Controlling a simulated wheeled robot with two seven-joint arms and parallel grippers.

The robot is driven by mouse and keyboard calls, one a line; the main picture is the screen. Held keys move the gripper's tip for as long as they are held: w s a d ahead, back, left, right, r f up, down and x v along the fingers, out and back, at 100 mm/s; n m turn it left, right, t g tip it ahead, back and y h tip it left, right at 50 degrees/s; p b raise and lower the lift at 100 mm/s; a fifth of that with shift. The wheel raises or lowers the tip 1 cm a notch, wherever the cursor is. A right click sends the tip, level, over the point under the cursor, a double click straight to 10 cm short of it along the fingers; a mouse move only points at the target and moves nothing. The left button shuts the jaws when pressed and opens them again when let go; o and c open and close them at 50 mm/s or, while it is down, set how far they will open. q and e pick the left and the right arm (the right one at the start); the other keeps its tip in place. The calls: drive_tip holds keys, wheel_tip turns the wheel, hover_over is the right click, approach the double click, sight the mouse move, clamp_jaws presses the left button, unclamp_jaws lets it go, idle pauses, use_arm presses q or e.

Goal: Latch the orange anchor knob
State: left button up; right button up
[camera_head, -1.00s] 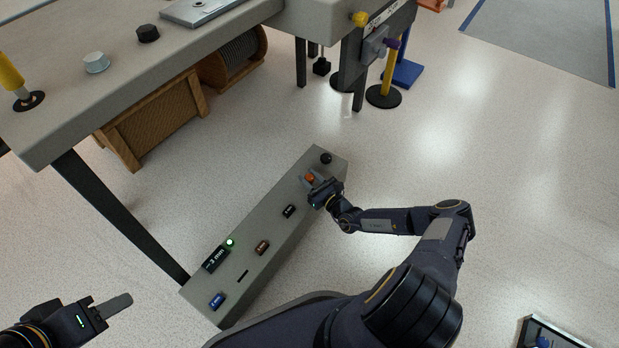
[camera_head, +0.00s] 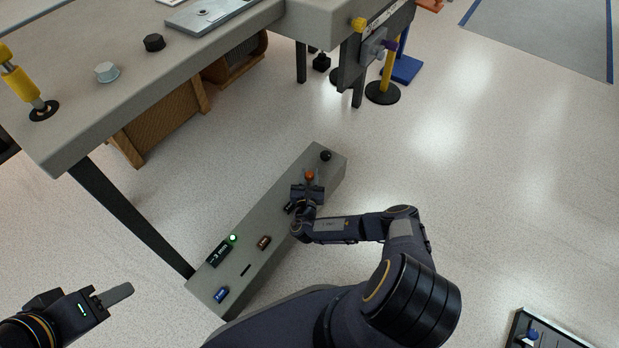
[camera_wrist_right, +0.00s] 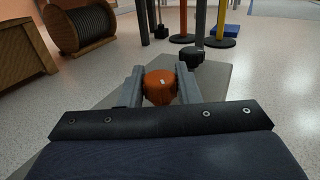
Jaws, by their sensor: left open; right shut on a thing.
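The orange anchor knob (camera_head: 309,175) stands near the far end of a long grey console (camera_head: 283,200). My right gripper (camera_head: 309,178) is shut on the knob, one finger on each side. In the right wrist view my right gripper (camera_wrist_right: 160,86) hides the knob's base. My left gripper (camera_head: 116,294) is open and empty at the lower left, away from the console.
The console also carries a "3 mm" display (camera_head: 217,254), a lit green lamp (camera_head: 233,238) and small labelled blocks. A grey table (camera_head: 130,90) stands at upper left. Open floor lies to the right.

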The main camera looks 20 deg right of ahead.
drive_tip(key=m+g+h+b, duration=0.2)
drive_tip(key=h, duration=0.1)
drive_tip(key=m+g+h+b, duration=0.3)
drive_tip(key=shift+w+a+f+g, duration=0.1)
drive_tip(key=shift+f+g, duration=0.1)
drive_tip(key=shift+g, duration=0.1)
drive_tip(key=shift+r+m+g+h+b, duration=0.2)
drive_tip(key=shift+m+g+h+b, duration=0.6)
drive_tip(key=shift+m+g+b, duration=0.55)
drive_tip(key=shift+g, duration=0.25)
drive_tip(key=o, duration=0.9)
drive_tip(key=shift+o, duration=0.2)
